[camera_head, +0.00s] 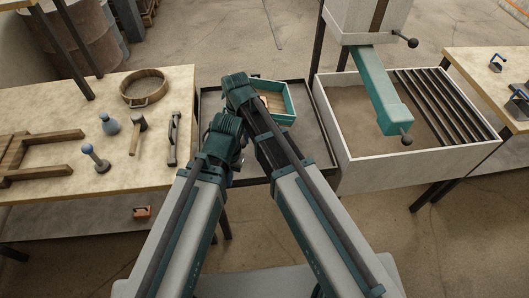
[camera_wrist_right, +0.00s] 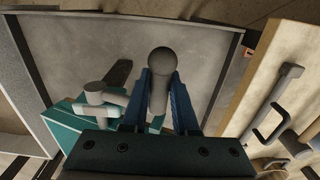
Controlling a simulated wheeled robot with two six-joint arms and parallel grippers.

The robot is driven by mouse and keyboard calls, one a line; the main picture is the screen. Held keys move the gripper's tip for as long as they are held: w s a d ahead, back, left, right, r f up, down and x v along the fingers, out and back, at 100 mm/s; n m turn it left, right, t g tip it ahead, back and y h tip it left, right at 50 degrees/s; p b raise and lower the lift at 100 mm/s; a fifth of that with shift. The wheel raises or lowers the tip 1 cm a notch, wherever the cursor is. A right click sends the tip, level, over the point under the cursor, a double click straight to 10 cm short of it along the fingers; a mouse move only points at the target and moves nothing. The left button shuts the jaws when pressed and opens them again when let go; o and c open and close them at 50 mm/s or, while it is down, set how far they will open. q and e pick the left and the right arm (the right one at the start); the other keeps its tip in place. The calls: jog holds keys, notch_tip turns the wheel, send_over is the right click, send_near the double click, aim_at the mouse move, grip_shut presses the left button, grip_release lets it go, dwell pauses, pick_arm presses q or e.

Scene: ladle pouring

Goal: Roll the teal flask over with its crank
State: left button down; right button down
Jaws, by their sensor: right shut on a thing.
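The teal flask (camera_head: 287,119) sits on a dark tray beyond my arms in the head view. It is an open box with a tan block inside, partly hidden by my right arm. Its teal side (camera_wrist_right: 62,132) also shows at the lower left of the right wrist view, beside grey crank rods (camera_wrist_right: 97,98). My right gripper (camera_wrist_right: 161,80) is shut on a grey ball-ended grip (camera_wrist_right: 160,62), which looks like the crank's handle. How the grip joins the crank is hidden by the fingers. My left arm ends close beside the right one. Its fingers do not show.
The left table (camera_head: 62,115) holds a round wooden sieve (camera_head: 145,87), a mallet (camera_head: 138,134), a bottle and a wooden frame. A sand bin (camera_head: 365,168) with a teal spout (camera_head: 378,88) stands right. Bare tray (camera_head: 315,153) shows right of my arms.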

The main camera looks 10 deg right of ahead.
jog(key=shift+a+f+b, duration=0.2)
jog(key=shift+f+b, duration=1.05)
jog(key=shift+f, duration=0.25)
jog(key=shift+c, duration=2)
grip_release()
jog(key=shift+r, duration=0.15)
jog(key=r+p, duration=0.1)
jog(key=s+r+p, duration=0.1)
jog(key=r+p, duration=0.1)
jog(key=s+r+p, duration=0.1)
jog(key=r+p, duration=0.1)
jog(key=shift+s, duration=0.1)
jog(key=shift+s+r+p, duration=0.3)
jog(key=shift+r+p, duration=0.2)
jog(key=shift+p, duration=0.05)
jog(key=shift+s+r+p, duration=0.25)
jog(key=shift+r+p, duration=0.2)
jog(key=shift+p, duration=0.1)
